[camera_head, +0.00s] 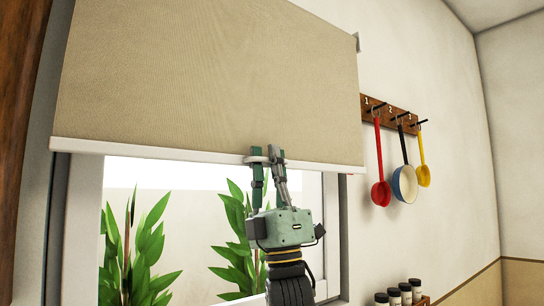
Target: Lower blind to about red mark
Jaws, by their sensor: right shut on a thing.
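The beige roller blind (205,75) covers the upper part of the window (180,185), with a white bottom bar (120,148) along its lower edge. My right gripper (266,157) reaches up from below and is shut on the blind's bottom bar, right of its middle. The fingers hide a small part of the bar. My left gripper is not in view.
A wooden hook rail (391,112) on the right wall holds a red ladle (381,192), a blue-and-white pan (405,184) and a yellow ladle (423,175). Several dark-capped jars (405,293) stand at the lower right. Green plants (145,250) show through the window.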

